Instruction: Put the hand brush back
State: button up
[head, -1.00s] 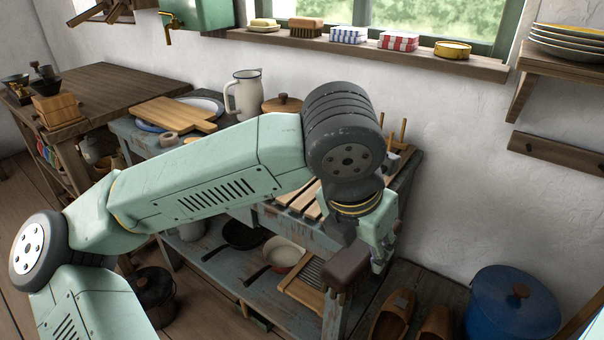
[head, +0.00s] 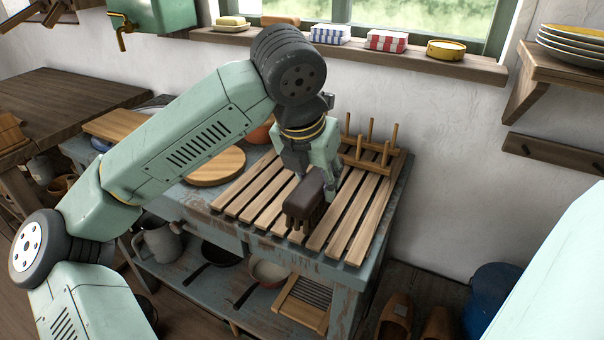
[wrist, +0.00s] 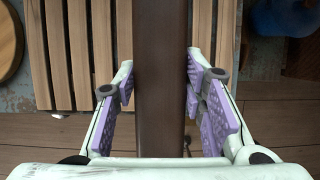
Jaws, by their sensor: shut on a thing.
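The hand brush (head: 303,202) is a dark brown block with stubby brown bristles on its lower side. My gripper (head: 315,184) is shut on it and holds it over the slatted wooden rack (head: 245,200) on the blue-grey bench. I cannot tell whether the bristles touch the slats. In the wrist view the brush (wrist: 160,70) is a long dark bar between the two purple-padded fingers (wrist: 160,92), with slats on both sides of it.
Upright pegs (head: 370,145) stand at the rack's back right. A round wooden lid (head: 215,167) lies left of the rack. The windowsill (head: 470,68) holds a butter dish, folded cloths and a yellow tin (head: 445,50). A blue pot (head: 488,290) stands on the floor at right.

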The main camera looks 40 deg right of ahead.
aim_at(303, 176)
jog(key=w, duration=0.2)
jog(key=w+d, duration=0.1)
jog(key=w, duration=0.1)
jog(key=shift+w+f+p, duration=0.15)
jog(key=shift+p, duration=0.25)
jog(key=shift+w+d, duration=0.15)
jog(key=shift+w, duration=0.4)
notch_tip(303, 176, down, 3)
jog(key=shift+s+p, duration=0.1)
jog(key=shift+p, duration=0.4)
jog(key=shift+f, duration=0.4)
jog(key=shift+f, duration=0.1)
jog(key=o, duration=1.2)
jog(key=shift+o, duration=0.2)
jog(key=b+v, duration=0.1)
jog(key=v, duration=1.1)
